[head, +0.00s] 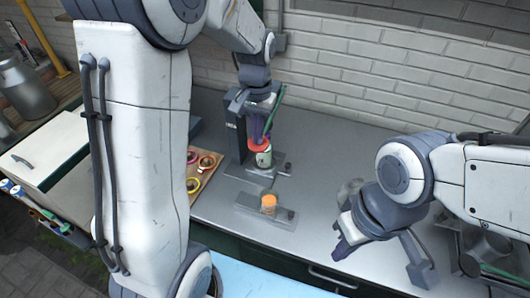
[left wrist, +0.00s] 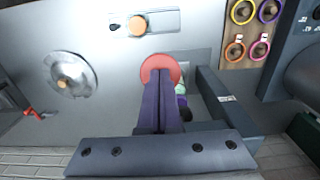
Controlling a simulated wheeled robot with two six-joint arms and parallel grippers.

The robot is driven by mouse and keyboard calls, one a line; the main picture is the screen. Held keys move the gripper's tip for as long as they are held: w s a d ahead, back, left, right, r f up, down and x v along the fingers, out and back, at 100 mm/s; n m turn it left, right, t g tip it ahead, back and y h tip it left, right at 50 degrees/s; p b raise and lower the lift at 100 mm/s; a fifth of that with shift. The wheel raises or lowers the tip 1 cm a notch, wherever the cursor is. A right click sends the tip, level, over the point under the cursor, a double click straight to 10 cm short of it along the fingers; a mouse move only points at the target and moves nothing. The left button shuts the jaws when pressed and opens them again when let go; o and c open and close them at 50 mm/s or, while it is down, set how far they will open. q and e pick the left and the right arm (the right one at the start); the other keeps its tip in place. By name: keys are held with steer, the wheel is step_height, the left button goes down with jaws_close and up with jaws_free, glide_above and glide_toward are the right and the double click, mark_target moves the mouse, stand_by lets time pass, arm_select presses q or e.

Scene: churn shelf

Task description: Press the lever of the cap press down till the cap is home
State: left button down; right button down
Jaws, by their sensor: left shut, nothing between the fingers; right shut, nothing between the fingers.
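The cap press has a dark upright post (head: 236,125), which also shows in the left wrist view (left wrist: 222,105). A white and green jar (head: 264,158) stands beside the post, under a red round piece (head: 259,143). I cannot tell whether this red piece is the cap or part of the press. A green bar (head: 277,97) slants up beside my left gripper (head: 260,137). The shut purple fingers of this gripper overlap the red piece (left wrist: 160,67) in the left wrist view; contact is unclear. My right gripper (head: 342,249) is shut and empty, to the right of the press.
An orange piece (head: 268,201) sits on a metal plate (head: 284,216) in front of the press. A wooden board (head: 207,174) with coloured rings lies left of it. A round silver object (left wrist: 70,76) is on the counter. A brick wall (head: 390,70) stands behind.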

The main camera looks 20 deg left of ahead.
arm_select(q)
steer(key=shift+f, duration=0.1)
steer(key=shift+w+f+b, duration=0.1)
steer(key=shift+f+b, duration=0.3)
steer(key=shift+f, duration=0.4)
steer(key=shift+w+f+b, duration=0.15)
steer(key=shift+f+b, duration=0.3)
steer(key=shift+f, duration=0.35)
steer(key=shift+w+f+b, duration=0.3)
steer(key=shift+f+b, duration=0.05)
steer(key=shift+f, duration=0.35)
